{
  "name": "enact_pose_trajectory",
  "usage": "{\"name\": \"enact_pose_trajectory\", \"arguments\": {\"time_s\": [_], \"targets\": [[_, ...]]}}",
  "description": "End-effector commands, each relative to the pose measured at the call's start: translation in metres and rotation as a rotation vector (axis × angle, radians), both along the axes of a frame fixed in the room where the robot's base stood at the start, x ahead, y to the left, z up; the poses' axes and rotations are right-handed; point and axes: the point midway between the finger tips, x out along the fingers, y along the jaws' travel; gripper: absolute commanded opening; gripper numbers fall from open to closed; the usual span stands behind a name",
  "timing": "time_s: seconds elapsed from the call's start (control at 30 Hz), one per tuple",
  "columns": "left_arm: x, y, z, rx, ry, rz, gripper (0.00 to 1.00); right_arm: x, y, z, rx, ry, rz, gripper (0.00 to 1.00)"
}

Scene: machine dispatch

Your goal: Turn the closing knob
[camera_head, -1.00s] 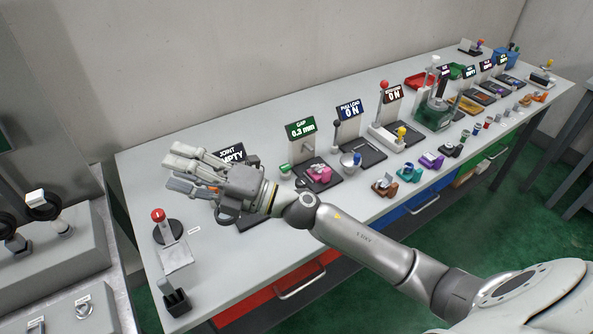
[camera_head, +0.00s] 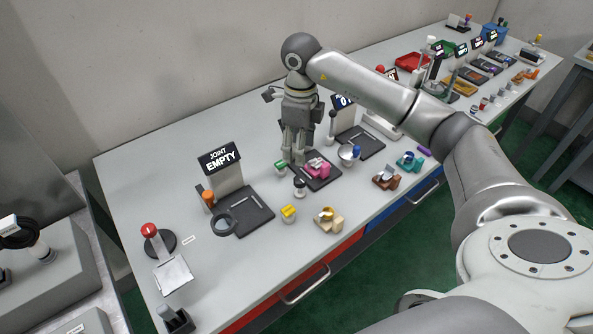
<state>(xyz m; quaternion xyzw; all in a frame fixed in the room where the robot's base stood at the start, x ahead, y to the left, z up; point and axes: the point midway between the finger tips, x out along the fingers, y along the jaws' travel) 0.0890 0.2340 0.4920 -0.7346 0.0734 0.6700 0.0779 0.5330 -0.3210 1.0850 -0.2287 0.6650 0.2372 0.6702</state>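My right arm comes in from the right. Its gripper (camera_head: 295,158) points down over the second station, with its fingertips close above or beside that station's black plate (camera_head: 322,180). A pink part (camera_head: 317,166) sits on this plate, just right of the fingertips. A small green-topped knob (camera_head: 280,167) stands just left of the fingers. A small black-and-white cylinder (camera_head: 300,187) stands in front. Which of these is the closing knob I cannot tell. The fingers hide the station's stand and overlap one another, so their opening is unclear. My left gripper is not in view.
A red-topped lever (camera_head: 149,231), a yellow-topped part (camera_head: 288,213) and a tan part (camera_head: 327,219) stand nearby. More stations line the table rightward.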

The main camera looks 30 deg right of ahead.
Motion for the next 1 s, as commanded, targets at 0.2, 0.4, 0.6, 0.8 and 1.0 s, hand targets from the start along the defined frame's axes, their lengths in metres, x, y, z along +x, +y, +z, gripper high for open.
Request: {"name": "enact_pose_trajectory", "arguments": {"time_s": [0.2, 0.4, 0.6, 0.8, 1.0], "targets": [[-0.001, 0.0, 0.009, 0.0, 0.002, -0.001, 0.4, -0.002, -0.005, -0.017, -0.017, 0.011, -0.006, 0.53], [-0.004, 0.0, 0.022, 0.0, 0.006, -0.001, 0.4, -0.003, -0.004, -0.055, -0.014, 0.013, -0.005, 0.53], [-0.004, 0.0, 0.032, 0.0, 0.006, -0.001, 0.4, -0.002, -0.003, -0.088, -0.013, 0.009, -0.005, 0.53], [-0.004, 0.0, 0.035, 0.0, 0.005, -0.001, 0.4, -0.001, -0.004, -0.105, -0.014, 0.007, -0.005, 0.53], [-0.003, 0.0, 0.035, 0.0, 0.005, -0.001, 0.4, -0.001, -0.004, -0.107, -0.014, 0.004, -0.004, 0.53]]}}
